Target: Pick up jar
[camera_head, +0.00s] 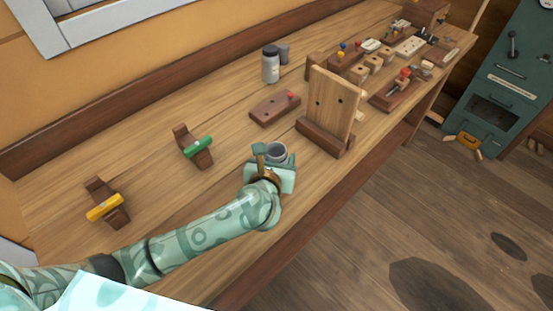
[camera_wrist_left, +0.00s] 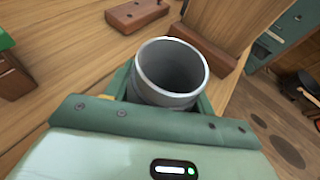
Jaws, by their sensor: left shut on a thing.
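A grey, open-topped cylindrical jar (camera_head: 276,152) is between the fingers of my left gripper (camera_head: 273,163), near the front edge of the bench. The left wrist view shows the jar (camera_wrist_left: 171,70) upright or nearly so, its round rim facing the camera and no contents visible inside. My left gripper (camera_wrist_left: 168,100) is shut on it, with a green finger on each side. The jar's base is hidden, so I cannot tell whether it touches the bench. A taller light-grey bottle with a dark lid (camera_head: 271,65) stands at the back. My right gripper is not in view.
An upright wooden board on a dark base (camera_head: 335,103) stands just beyond the jar. A dark block with a red peg (camera_head: 275,109) lies behind. Holders with green (camera_head: 197,146) and yellow (camera_head: 104,208) handles sit left. Bare bench lies between them.

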